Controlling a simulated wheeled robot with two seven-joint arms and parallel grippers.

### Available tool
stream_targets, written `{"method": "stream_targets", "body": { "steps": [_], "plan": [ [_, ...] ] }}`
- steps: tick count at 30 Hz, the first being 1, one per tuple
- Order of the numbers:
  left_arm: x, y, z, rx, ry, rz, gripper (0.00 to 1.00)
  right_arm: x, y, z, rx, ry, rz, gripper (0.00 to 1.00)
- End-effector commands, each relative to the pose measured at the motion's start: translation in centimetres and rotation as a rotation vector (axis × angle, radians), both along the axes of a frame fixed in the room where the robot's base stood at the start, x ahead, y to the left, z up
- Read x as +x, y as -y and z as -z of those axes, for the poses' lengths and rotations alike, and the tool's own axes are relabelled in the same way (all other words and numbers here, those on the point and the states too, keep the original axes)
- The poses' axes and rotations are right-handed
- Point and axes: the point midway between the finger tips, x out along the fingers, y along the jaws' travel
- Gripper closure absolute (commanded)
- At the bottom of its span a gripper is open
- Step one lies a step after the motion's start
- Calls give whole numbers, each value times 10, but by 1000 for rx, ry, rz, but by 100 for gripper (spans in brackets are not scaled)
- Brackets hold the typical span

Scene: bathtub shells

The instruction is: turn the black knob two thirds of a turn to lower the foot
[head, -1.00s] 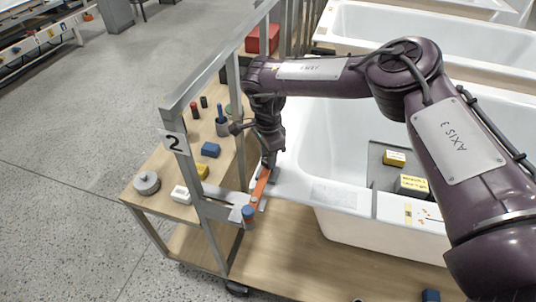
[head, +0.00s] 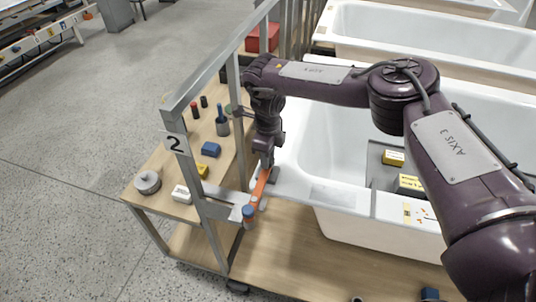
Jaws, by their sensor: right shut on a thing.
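My right gripper (head: 267,163) points down at the upper end of an orange bar (head: 260,186), beside the white tub's rim (head: 292,184). It is shut on what I take to be the black knob, which the fingers and wrist mostly hide. A dark grey piece sits by the bar's upper end, on the tub side. My left gripper is out of view.
A metal frame (head: 185,116) marked 2 stands close left of my gripper. The wooden shelf behind it holds a grey roll (head: 147,182), a white box (head: 181,194), yellow and blue blocks (head: 211,149) and a cup (head: 222,127). Yellow-labelled boxes (head: 410,183) lie in the tub.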

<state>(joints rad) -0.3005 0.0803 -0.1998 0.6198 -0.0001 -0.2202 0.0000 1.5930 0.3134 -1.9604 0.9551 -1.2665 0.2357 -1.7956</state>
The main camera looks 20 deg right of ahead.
Motion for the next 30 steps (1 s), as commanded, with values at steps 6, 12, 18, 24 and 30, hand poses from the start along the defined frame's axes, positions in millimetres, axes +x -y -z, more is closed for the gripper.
{"method": "stream_targets", "body": {
  "steps": [6, 12, 18, 24, 30],
  "plan": [
    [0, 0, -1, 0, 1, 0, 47, 1, 0, -1, 3, 4, 208, 90],
    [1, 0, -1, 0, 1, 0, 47, 2, 0, -2, 3, 4, 399, 90],
    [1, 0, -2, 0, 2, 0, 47, 2, 0, -2, 3, 4, 588, 90],
    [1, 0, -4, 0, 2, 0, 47, 2, 0, -3, 3, 4, 779, 90],
    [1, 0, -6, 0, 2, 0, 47, 2, 0, -3, 3, 5, 968, 90]
  ]
}}
